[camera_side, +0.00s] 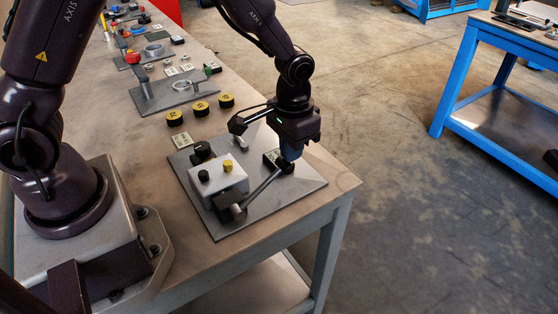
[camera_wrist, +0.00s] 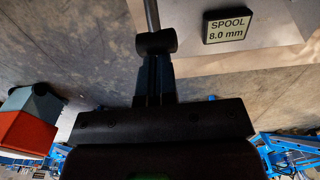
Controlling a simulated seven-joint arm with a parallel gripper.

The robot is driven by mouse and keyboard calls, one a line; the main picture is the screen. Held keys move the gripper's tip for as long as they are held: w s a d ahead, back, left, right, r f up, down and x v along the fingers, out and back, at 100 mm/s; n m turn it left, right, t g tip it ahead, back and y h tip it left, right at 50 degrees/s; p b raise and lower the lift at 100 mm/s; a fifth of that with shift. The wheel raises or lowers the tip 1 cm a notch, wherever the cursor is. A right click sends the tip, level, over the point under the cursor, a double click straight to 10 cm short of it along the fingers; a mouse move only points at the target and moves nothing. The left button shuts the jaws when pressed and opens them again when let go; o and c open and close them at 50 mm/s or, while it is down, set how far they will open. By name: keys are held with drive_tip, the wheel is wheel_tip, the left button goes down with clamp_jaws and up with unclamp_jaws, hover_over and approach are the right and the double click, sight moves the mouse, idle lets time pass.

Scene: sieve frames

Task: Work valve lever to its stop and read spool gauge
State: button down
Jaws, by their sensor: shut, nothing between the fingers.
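The valve lever (camera_side: 262,187) is a thin grey rod. It rises at a slant from a pivot at the front of the light grey valve block (camera_side: 217,181) to a dark cylindrical knob (camera_wrist: 156,42). My gripper (camera_side: 289,157) is shut and empty, its fingertips right at the knob; in the wrist view the closed fingers (camera_wrist: 156,62) end against or just behind it, and I cannot tell whether they touch. The spool gauge (camera_wrist: 227,26) is a small dark box whose display reads "SPOOL 8.0 mm". In the side view the gauge (camera_side: 272,156) stands beside the gripper, too small to read.
The valve block, with black and yellow knobs on top, stands on a grey plate (camera_side: 290,203) near the bench's corner. Several yellow-topped black discs (camera_side: 200,107) and a small label card (camera_side: 181,139) lie behind it. Other fixtures (camera_side: 178,88) stand farther along the bench.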

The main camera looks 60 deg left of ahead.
drive_tip(key=shift+s+r, duration=0.3)
drive_tip(key=shift+r, duration=0.5)
drive_tip(key=shift+r, duration=0.1)
drive_tip(key=shift+s+r, duration=0.35)
drive_tip(key=shift+r, duration=0.35)
drive_tip(key=shift+s+r, duration=0.3)
drive_tip(key=shift+r, duration=0.4)
drive_tip(key=shift+r, duration=2)
drive_tip(key=s+a+r+t, duration=0.2)
drive_tip(key=s+r, duration=0.5)
drive_tip(key=s, duration=0.1)
drive_tip(key=s+a+r+t, duration=0.3)
drive_tip(key=s+r, duration=0.3)
drive_tip(key=s, duration=0.2)
drive_tip(key=shift+a+r+t, duration=0.25)
drive_tip(key=shift+r+t, duration=0.05)
drive_tip(key=shift+r, duration=0.05)
